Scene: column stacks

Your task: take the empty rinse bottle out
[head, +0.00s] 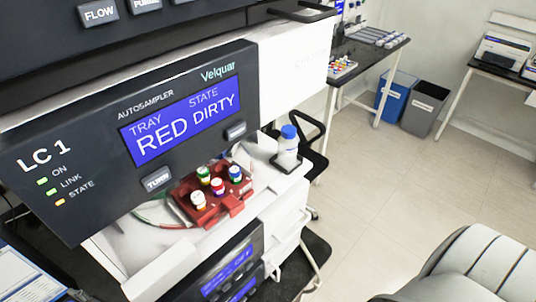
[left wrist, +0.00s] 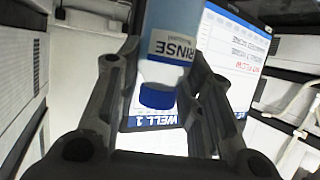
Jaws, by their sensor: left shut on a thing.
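A rinse bottle (head: 288,151) with a blue cap stands upright on a small black holder (head: 283,167) at the right end of the white autosampler ledge in the head view. No gripper touches it there. In the left wrist view my left gripper (left wrist: 160,75) is shut on another blue-capped bottle (left wrist: 172,22), pale blue and labelled RINSE. Its cap points down in that picture, and its far end is cut off by the frame. I cannot tell how full either bottle is. My right gripper is in neither view.
The autosampler panel (head: 75,195) reads tray RED, state DIRTY. A red tray (head: 228,207) with several capped vials sits below it. A blue bin (head: 397,92) and a grey bin (head: 425,105) stand beyond a chair. A screen (left wrist: 238,50) is behind the held bottle. Open floor lies right.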

